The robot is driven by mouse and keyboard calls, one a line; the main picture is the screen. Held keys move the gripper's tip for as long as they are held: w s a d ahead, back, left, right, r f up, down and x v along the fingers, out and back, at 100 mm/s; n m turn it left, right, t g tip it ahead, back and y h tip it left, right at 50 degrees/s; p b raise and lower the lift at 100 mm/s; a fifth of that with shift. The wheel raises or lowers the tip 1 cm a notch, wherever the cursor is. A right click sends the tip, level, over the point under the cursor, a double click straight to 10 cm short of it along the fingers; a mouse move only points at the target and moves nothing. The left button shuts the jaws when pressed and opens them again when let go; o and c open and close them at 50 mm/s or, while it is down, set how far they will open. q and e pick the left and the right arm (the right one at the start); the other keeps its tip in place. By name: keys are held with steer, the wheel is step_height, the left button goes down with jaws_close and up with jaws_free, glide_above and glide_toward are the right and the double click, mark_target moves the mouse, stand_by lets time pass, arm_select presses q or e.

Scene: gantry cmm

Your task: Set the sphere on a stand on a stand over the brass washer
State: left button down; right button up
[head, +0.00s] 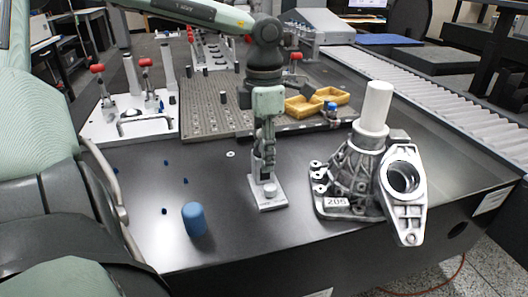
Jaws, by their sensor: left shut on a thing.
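My left gripper (265,150) comes down from the arm at the top and is shut on the sphere on a stand. The pale grey flat base (266,203) below the fingers appears to be part of that stand, low at the table top; I cannot tell whether it touches. The sphere cannot be made out clearly from here. A small pale ring (231,154), which may be the brass washer, lies flat on the dark table, left of the gripper and farther back; its brass colour does not show. My right gripper is not in view.
A grey casting (350,172) with a white cylinder (375,108) stands at right. A blue cylinder (195,219) and several small blue pieces lie at left. A white clamp plate (100,125), a perforated plate (210,118) and yellow bins (303,107) are behind.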

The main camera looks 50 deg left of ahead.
arm_select(q)
steer(key=c, duration=1)
jaws_free()
step_height(320, 180, up, 12)
steer(key=shift+r, duration=0.1)
